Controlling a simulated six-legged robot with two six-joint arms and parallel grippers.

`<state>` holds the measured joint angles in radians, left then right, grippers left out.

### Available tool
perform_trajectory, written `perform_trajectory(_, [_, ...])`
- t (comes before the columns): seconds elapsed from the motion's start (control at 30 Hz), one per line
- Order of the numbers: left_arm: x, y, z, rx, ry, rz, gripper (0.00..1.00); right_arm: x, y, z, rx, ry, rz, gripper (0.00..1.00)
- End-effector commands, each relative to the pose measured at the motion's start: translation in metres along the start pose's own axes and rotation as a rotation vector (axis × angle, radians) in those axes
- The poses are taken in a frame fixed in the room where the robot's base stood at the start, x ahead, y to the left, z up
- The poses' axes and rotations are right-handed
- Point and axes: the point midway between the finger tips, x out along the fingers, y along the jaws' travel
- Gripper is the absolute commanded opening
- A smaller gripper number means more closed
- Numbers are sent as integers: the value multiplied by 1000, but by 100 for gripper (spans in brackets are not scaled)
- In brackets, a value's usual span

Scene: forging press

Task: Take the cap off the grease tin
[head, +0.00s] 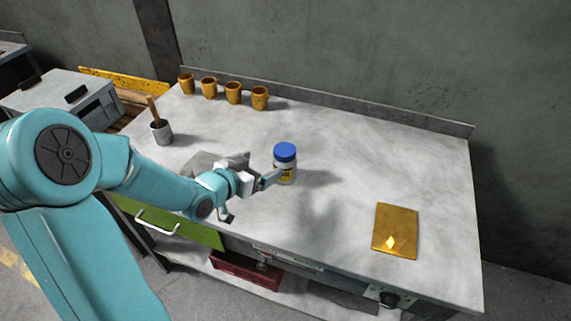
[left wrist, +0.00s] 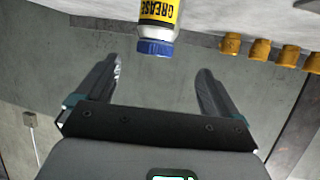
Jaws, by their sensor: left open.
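The grease tin (head: 287,172) is a small pale jar with a yellow label and a blue cap (head: 285,151). It stands upright on the worktop with the cap on. In the left wrist view the tin (left wrist: 159,12) appears upside down at the top, its label reading GREASE, with the blue cap (left wrist: 155,47) in line with the gap between my fingers. My left gripper (head: 252,197) is open and empty, just left of and in front of the tin. One finger overlaps the tin's lower left side; I cannot tell if they touch. My right gripper is not in view.
Several brass-coloured cups (head: 233,93) line the back left of the worktop (head: 350,150). A grey pot with a wooden-handled tool (head: 161,131) stands at the left. A brass plate (head: 395,231) with a bright mark lies front right. The worktop right of the tin is clear.

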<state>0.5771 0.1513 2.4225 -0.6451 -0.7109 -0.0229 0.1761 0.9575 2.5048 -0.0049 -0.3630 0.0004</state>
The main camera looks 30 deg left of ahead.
Motion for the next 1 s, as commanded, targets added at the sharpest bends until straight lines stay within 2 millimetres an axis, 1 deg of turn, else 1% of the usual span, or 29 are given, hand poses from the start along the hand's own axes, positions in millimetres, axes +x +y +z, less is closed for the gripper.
perform_trajectory(0.03, [13, 2, 0, 0, -2, 5, 95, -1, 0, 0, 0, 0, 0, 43])
perform_trajectory(0.1, [28, 2, 0, -1, -2, 4, 95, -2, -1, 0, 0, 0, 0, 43])
perform_trajectory(0.2, [46, 2, 0, 0, -1, 4, 95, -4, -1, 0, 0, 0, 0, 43])
perform_trajectory(0.47, [70, 2, -3, 2, -1, 5, 95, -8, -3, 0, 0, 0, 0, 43])
perform_trajectory(0.6, [94, 6, -6, 0, -2, 6, 95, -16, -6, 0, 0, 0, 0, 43])
perform_trajectory(0.7, [108, 5, -5, 1, -1, 4, 95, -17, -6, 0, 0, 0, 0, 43])
perform_trajectory(0.8, [115, 5, -5, 1, 0, 3, 95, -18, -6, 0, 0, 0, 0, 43])
perform_trajectory(1.0, [116, 5, -4, 1, 0, 3, 95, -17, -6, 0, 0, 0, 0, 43])
